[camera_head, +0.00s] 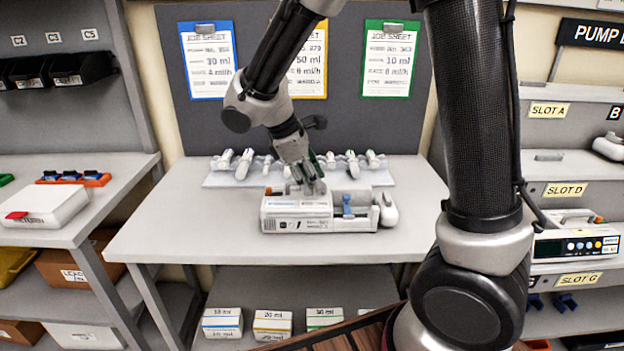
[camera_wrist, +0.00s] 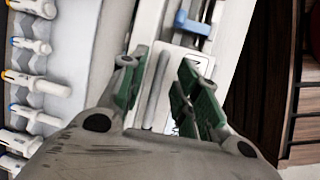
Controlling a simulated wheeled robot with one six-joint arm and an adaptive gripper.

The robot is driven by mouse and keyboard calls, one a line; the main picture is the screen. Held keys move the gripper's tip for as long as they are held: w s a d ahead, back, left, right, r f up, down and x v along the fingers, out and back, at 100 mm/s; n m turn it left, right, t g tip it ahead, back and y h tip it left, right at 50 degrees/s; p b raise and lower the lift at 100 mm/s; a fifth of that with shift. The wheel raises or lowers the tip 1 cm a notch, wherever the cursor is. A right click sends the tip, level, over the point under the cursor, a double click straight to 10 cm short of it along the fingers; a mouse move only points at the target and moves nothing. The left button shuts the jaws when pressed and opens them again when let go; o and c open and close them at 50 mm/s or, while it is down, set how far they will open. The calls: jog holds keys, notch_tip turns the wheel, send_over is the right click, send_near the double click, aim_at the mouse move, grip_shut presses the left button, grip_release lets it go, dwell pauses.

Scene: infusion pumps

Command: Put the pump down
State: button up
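The white infusion pump (camera_head: 296,209) sits on the grey table (camera_head: 160,232), near its front edge. A blue part (camera_head: 347,205) shows on it, and also in the wrist view (camera_wrist: 192,24). My gripper (camera_head: 309,184) reaches down over the left part of the pump. In the wrist view my gripper's green-padded fingers (camera_wrist: 163,92) are apart, with the pump's grey handle bar (camera_wrist: 157,88) between them. Gaps show on both sides of the bar, so the fingers do not appear to clamp it. The pump's underside is hidden.
A rack of several syringes (camera_head: 215,180) lies behind the pump. Job sheets (camera_head: 388,60) hang on the back panel. Free table lies left of the pump. A shelf with another pump (camera_head: 575,245) stands at the right, and a side table with a white box (camera_head: 45,206) at the left.

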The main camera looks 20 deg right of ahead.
jog(key=v, duration=1.2)
jog(key=s+d+r+m+t+y, duration=0.1)
jog(key=s+d+m+t+y, duration=0.3)
jog(key=s+d+m, duration=0.9)
jog(key=s+d, duration=0.5)
jog(key=d, duration=0.2)
jog(key=shift+s+m+y, duration=0.3)
jog(key=shift+m+y, duration=0.1)
jog(key=shift+c, duration=0.2)
